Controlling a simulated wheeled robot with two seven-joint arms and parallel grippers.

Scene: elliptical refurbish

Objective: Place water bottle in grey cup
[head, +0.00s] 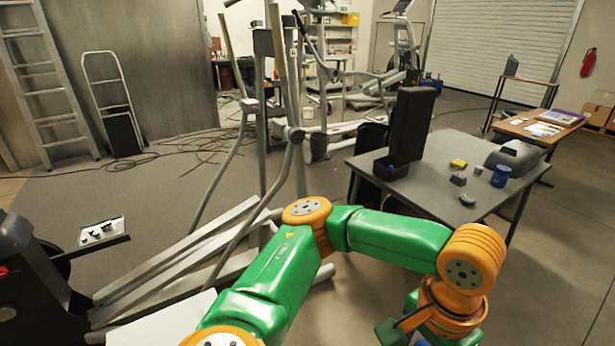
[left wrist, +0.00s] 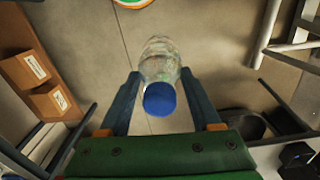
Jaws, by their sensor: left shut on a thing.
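My left gripper (left wrist: 159,75) is shut on a clear water bottle (left wrist: 160,62) with a blue cap, which points toward the wrist camera. The fingers sit on either side of the bottle, and floor shows beyond it. In the head view my left arm reaches right, and its gripper end is cut off at the bottom edge, in front of the grey table (head: 428,178). The bottle cannot be made out there. I cannot pick out a grey cup for certain; a blue cup (head: 500,176) stands on the table's right side. My right gripper is not in view.
The table also holds a tall black open case (head: 411,124), a yellow block (head: 458,163), small grey items (head: 467,200) and a dark grey bulky object (head: 514,155). An elliptical trainer (head: 290,135) stands left of the table. Floor is clear at the lower right.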

